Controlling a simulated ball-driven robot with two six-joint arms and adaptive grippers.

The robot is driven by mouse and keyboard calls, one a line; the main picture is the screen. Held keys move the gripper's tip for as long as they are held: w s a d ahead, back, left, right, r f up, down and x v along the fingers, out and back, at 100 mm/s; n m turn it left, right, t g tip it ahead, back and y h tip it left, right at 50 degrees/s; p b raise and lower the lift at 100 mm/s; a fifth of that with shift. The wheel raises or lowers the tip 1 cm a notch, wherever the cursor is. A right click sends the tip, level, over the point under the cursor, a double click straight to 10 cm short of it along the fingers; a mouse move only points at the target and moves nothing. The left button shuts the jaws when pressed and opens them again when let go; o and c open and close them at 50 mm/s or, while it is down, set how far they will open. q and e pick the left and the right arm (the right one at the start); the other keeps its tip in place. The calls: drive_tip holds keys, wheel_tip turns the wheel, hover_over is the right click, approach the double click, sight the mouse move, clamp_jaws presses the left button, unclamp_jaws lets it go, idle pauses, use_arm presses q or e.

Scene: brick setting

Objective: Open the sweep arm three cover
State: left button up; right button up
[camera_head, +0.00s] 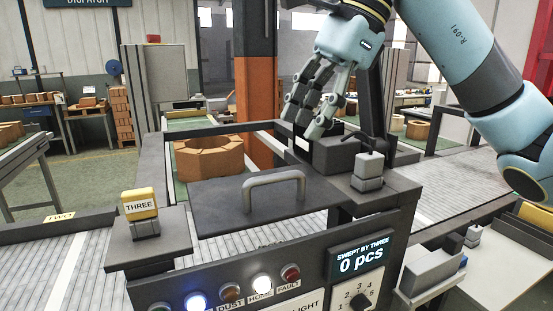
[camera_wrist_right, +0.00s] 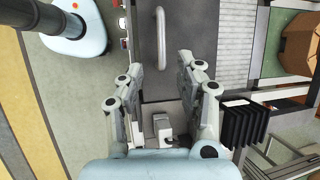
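The sweep arm three cover (camera_head: 225,207) is a flat dark panel lying level on top of the station marked THREE. Its pale grey bar handle (camera_head: 273,183) stands up in the middle; in the right wrist view the handle (camera_wrist_right: 160,38) lies beyond my fingertips. My right gripper (camera_head: 303,118) is above and behind the cover, to the right of the handle in the head view, pointing down. In the right wrist view its two fingers (camera_wrist_right: 160,70) are spread with nothing between them. My left gripper is not in view.
A yellow THREE block (camera_head: 139,205) stands at left. A grey block post (camera_head: 367,172) stands right of the cover. The front panel has lamps (camera_head: 261,284), a display (camera_head: 361,258) reading 0 pcs and a knob (camera_head: 360,301). A brown octagonal piece (camera_head: 208,158) sits behind.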

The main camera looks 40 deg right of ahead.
sight(281, 175)
drive_tip(key=p+x, duration=0.1)
drive_tip(key=x, duration=0.7)
drive_tip(key=shift+w+a+f, duration=0.15)
drive_tip(key=shift+w, duration=0.05)
drive_tip(key=shift+c, duration=1.4)
clamp_jaws()
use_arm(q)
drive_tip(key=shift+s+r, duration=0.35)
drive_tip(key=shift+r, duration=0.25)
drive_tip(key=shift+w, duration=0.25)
